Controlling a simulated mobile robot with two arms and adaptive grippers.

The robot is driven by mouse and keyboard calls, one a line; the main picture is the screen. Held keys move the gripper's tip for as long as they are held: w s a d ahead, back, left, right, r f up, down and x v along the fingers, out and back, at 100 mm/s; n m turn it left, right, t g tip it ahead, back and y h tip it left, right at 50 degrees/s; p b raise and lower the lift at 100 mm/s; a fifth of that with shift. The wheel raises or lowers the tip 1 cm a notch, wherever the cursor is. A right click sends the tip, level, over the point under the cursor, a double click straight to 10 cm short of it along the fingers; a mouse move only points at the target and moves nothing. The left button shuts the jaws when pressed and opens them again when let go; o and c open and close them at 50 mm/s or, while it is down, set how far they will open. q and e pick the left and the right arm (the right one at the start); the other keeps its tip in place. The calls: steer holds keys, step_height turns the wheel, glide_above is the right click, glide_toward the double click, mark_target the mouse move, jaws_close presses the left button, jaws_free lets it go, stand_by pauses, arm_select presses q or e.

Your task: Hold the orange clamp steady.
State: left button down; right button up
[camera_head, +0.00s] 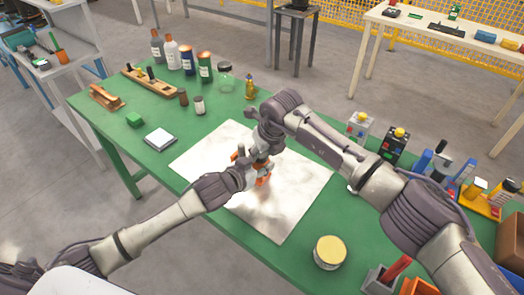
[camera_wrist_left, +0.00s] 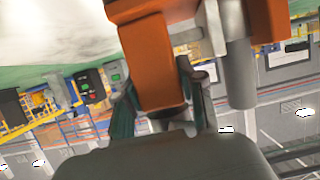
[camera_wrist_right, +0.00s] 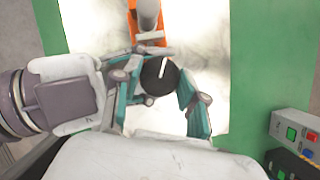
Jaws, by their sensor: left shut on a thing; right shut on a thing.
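The orange clamp (camera_head: 263,181) is over the white sheet in the middle of the green table, largely covered by my two hands. In the left wrist view an orange bar of the clamp (camera_wrist_left: 150,62) sits between the fingers of my left gripper (camera_wrist_left: 160,100), which is shut on it. A grey cylinder stands beside the bar. My right gripper (camera_wrist_right: 158,95) is around a dark round knob (camera_wrist_right: 158,76) with a white mark, and is shut on it. Part of the clamp (camera_wrist_right: 148,38) shows just beyond the knob. The contact on the knob is partly hidden.
The white sheet (camera_head: 300,205) lies around the hands. Bottles (camera_head: 172,53) and a wooden block rack (camera_head: 150,82) stand at the back left. A yellow-lidded jar (camera_head: 330,252) is at the front. Button boxes (camera_head: 394,145) and tool holders line the right side, near my right arm.

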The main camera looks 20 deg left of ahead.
steer(key=m+t+h, duration=0.1)
steer(key=m, duration=0.3)
steer(key=shift+m, duration=0.4)
steer(key=m+h, duration=0.1)
steer(key=m, duration=0.1)
steer(key=m+h, duration=0.1)
steer(key=m, duration=0.1)
steer(key=shift+a+t, duration=0.15)
steer(key=shift+t, duration=0.15)
steer(key=shift+m, duration=0.3)
steer(key=o, duration=1.2)
steer(key=shift+c, duration=0.2)
steer(key=v, duration=1.2)
